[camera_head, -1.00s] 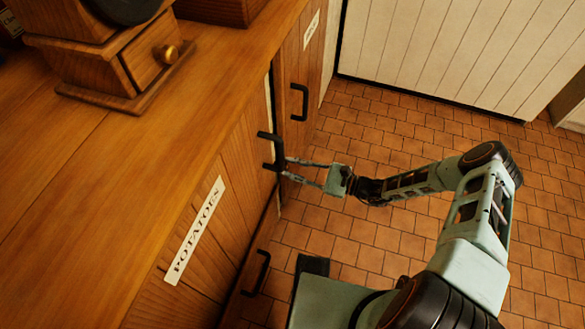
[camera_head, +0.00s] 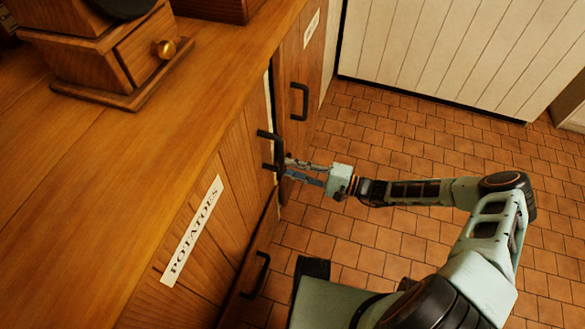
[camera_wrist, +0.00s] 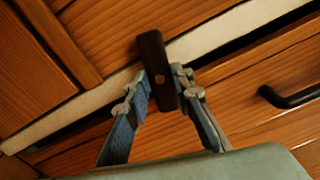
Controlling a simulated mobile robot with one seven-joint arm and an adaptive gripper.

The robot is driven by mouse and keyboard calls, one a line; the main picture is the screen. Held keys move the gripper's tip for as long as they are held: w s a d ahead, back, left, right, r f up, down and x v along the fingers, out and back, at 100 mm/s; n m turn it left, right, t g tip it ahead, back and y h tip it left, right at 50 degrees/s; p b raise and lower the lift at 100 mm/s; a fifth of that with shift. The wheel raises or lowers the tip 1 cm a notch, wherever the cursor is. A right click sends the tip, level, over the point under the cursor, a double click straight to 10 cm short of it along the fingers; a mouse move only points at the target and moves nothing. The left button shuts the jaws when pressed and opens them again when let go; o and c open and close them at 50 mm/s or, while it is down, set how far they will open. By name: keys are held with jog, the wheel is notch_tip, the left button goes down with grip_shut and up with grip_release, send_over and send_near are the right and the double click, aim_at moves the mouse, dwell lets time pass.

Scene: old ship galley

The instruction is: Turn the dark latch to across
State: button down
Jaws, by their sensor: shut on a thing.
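The dark latch (camera_wrist: 153,62) shows in the wrist view as a short dark block with a small brass-coloured pivot. It crosses the pale strip between the wooden doors at a steep angle, near square to it. My gripper (camera_wrist: 159,88) has one finger on each side of the latch's lower end and is shut on it. In the head view my gripper (camera_head: 286,169) reaches the cabinet front from the right. Its fingertips are at dark fittings by the door gap, where the latch is hard to tell from a handle.
A black door handle (camera_wrist: 290,97) is right of the latch. Another handle (camera_head: 299,102) is on the farther door, and one (camera_head: 262,274) is low down. A wooden box with a drawer (camera_head: 125,62) stands on the counter (camera_head: 110,165). The tiled floor (camera_head: 400,135) is clear.

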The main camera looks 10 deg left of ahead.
jog(key=shift+n, duration=1.6)
jog(key=c, duration=1.7)
grip_release()
jog(key=shift+d, duration=0.1)
jog(key=d, duration=0.8)
jog(key=s+d, duration=0.1)
jog(key=d, duration=0.3)
jog(key=shift+a, duration=0.1)
